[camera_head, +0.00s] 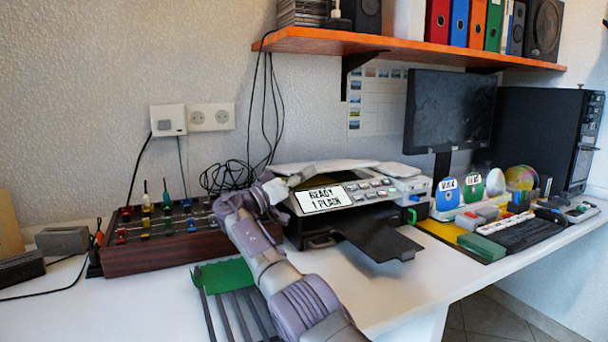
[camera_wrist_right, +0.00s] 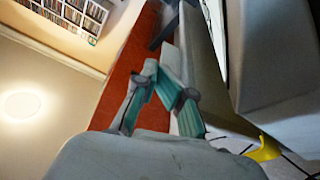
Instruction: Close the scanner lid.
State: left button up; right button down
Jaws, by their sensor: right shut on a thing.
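The scanner lid (camera_head: 335,166) is the pale top panel of the printer-scanner in the head view. It lies low and nearly flat, with a narrow dark gap under its front edge. In the right wrist view, my right gripper's fingers (camera_wrist_right: 161,72) are close around a pale edge. The exact contact is partly hidden. My left gripper is not in view.
A dark output tray (camera_head: 375,238) sticks out in front. A monitor (camera_head: 448,110) and disc stands (camera_head: 470,188) are at the right. An orange shelf (camera_head: 400,47) hangs above.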

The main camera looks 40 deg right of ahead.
jog(key=shift+s+d, duration=0.15)
jog(key=shift+d, duration=0.1)
